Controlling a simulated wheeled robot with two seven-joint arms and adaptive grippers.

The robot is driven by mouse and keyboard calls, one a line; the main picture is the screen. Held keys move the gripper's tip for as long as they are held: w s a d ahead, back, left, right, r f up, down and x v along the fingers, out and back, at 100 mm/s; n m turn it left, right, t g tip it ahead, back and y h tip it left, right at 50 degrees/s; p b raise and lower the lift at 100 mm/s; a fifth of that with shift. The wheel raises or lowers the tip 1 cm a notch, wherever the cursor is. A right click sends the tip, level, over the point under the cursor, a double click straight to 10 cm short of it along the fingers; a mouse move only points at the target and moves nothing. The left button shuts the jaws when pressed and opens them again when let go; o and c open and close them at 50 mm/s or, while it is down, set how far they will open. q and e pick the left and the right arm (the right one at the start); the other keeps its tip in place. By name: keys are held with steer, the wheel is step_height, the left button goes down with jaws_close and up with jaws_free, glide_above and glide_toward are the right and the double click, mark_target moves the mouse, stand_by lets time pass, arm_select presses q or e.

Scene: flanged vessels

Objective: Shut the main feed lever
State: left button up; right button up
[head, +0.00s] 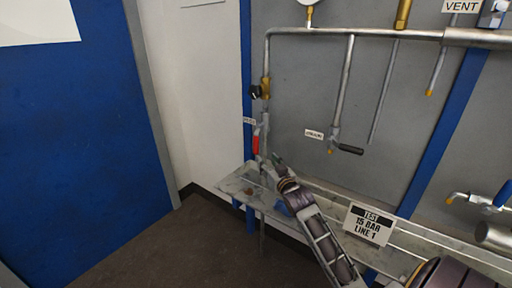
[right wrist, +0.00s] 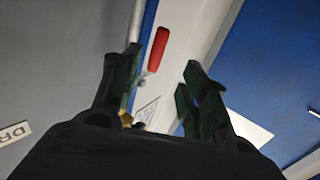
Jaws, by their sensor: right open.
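A lever with a red handle (head: 257,143) hangs nearly in line with the vertical pipe at the left end of the pipework. A small tag (head: 249,121) beside it is too small to read. The red handle also shows in the right wrist view (right wrist: 158,48), beyond the fingertips and between their lines. My right gripper (head: 277,163) is just right of and below the handle, open and empty. Its two dark green fingers (right wrist: 162,85) are spread wide in the right wrist view, with no visible contact with the handle. My left gripper is not in view.
A black-handled lever (head: 348,149) hangs on the middle pipe. A black knob on a brass fitting (head: 265,90) sits above the red handle. A grey ledge (head: 235,184) runs below, with a "TEST 15 BAR LINE 1" sign (head: 369,224). The floor at left is clear.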

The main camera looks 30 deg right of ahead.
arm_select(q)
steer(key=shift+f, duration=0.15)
arm_select(e)
steer(key=shift+d+r, duration=0.15)
steer(key=shift+r, duration=0.1)
steer(key=shift+w, duration=0.2)
glide_toward(257, 147)
steer(key=shift+w, duration=1.25)
steer(key=shift+w+d+f+b, duration=0.1)
steer(key=shift+w+d+b, duration=0.2)
steer(key=shift+w, duration=0.35)
steer(key=shift+w+d+b, duration=0.2)
steer(key=shift+w+b, duration=0.05)
steer(key=shift+w, duration=0.35)
steer(key=shift+w+d+b, duration=0.2)
steer(key=shift+w+d, duration=0.05)
steer(key=shift+w, duration=1.05)
steer(key=shift+w+d+b, duration=0.15)
steer(key=shift+w+d, duration=0.1)
steer(key=shift+w, duration=1.35)
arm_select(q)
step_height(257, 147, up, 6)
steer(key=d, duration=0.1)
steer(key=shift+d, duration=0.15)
arm_select(e)
steer(key=shift+w+d, duration=0.1)
